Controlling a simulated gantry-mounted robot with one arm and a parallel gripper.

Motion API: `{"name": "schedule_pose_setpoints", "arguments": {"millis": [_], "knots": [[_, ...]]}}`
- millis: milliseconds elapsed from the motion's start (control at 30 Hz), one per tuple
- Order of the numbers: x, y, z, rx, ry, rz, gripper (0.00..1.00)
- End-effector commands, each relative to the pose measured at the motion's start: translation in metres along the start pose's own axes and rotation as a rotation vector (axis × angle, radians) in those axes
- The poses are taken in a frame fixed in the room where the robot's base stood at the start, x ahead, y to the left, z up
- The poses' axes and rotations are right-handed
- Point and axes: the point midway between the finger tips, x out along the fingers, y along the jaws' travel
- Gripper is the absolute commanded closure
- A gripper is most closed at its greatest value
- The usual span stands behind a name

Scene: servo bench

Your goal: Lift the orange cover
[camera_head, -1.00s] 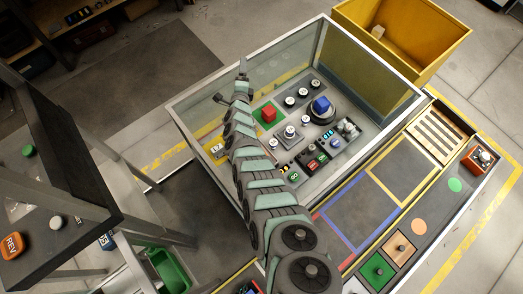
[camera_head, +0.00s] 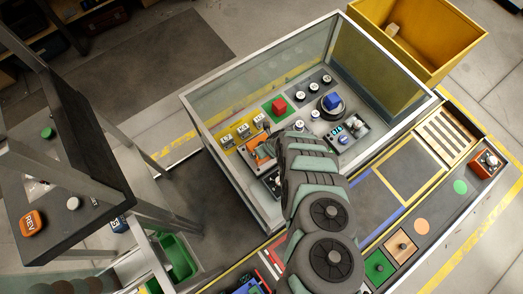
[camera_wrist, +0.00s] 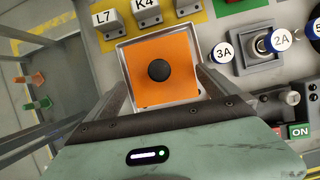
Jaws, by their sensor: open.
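The orange cover (camera_wrist: 150,86) is a square plate with a round black knob (camera_wrist: 158,70) in its middle. It sits slightly turned in a pale square frame (camera_wrist: 122,55). In the head view the orange cover (camera_head: 266,149) shows only in part, at the left inside the glass-walled case, behind my arm. My gripper (camera_wrist: 162,74) is open, with one finger on each side of the cover and knob in the wrist view. I see no contact with the knob; the height between them cannot be told.
Tags L7 (camera_wrist: 104,18) and K4 (camera_wrist: 147,10) stand beyond the cover. Knobs 3A (camera_wrist: 223,52) and 2A (camera_wrist: 282,39) and a green ON button (camera_wrist: 299,131) lie to the right. The case's glass walls (camera_head: 250,80) surround the panel. A red block (camera_head: 279,105) stands on a green square.

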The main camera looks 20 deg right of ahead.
Motion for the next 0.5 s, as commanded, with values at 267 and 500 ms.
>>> {"name": "schedule_pose_setpoints", "arguments": {"millis": [267,500], "knots": [[0.022,0.000,-0.001,-0.004,-0.001,-0.001,0.00],[0.054,-0.001,-0.003,-0.004,0.000,-0.002,0.00]]}}
